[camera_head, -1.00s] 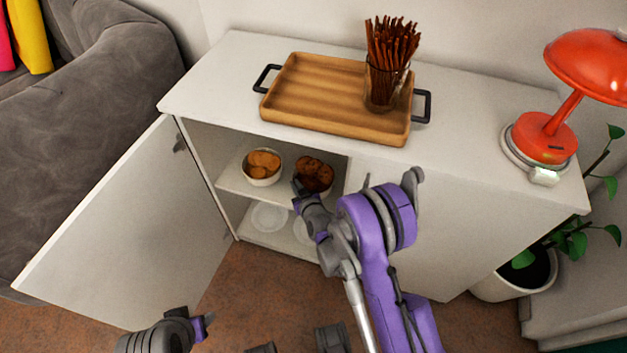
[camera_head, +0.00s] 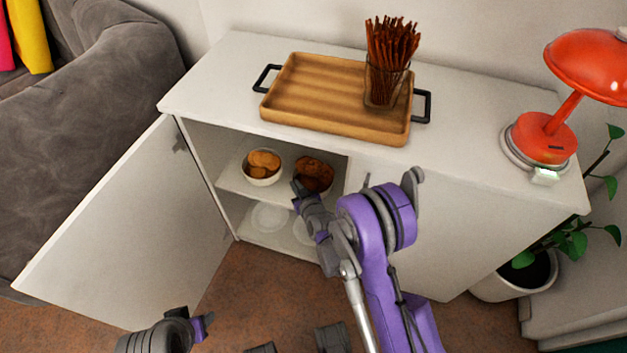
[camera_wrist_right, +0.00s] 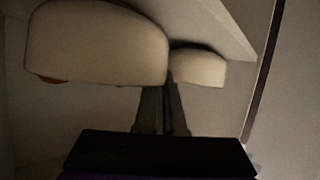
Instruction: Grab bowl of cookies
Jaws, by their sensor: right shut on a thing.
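Two white bowls of brown cookies stand side by side on the upper shelf of the open cabinet. The left bowl (camera_head: 262,180) is clear of my grippers. The right bowl (camera_head: 327,191) is partly hidden by my right gripper (camera_head: 297,187), which is shut on its left rim. In the right wrist view, which looks upside down, the held bowl (camera_wrist_right: 95,45) is large, the other bowl (camera_wrist_right: 200,67) is farther off, and the fingers (camera_wrist_right: 164,90) meet the near bowl's edge. My left gripper (camera_head: 205,325) is low at the front; its jaw state is unclear.
The cabinet door (camera_head: 125,225) stands open to the left. Glass plates (camera_head: 268,217) lie on the lower shelf. On top are a wooden tray (camera_head: 315,88) with a glass of sticks (camera_head: 388,75), and a red lamp (camera_head: 548,135). A potted plant (camera_head: 515,275) is at right.

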